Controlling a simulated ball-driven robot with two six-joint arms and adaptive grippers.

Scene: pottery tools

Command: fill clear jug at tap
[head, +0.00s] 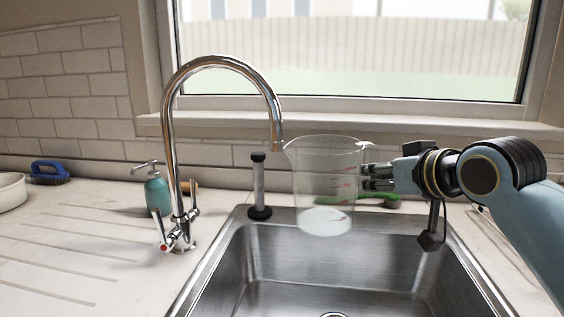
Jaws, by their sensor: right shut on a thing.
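The clear jug (312,185) with red markings is upright above the back of the sink. Something whitish shows at its base; I cannot tell whether it is water. My right gripper (372,178) is shut on the jug at its right side, where the handle would be. The chrome tap (170,135) arches over from the left, and its spout end (277,140) is beside the jug's upper left rim. I cannot tell whether the spout is over the opening. No stream shows. The tap levers (178,238) are at its foot. My left gripper is not in view.
The steel sink (240,285) is empty below the jug. A dark-ended upright cylinder (259,187) stands at its back edge. A teal soap bottle (158,193), blue brush (50,172) and white bowl (10,191) are left. A green tool (385,200) lies behind the jug.

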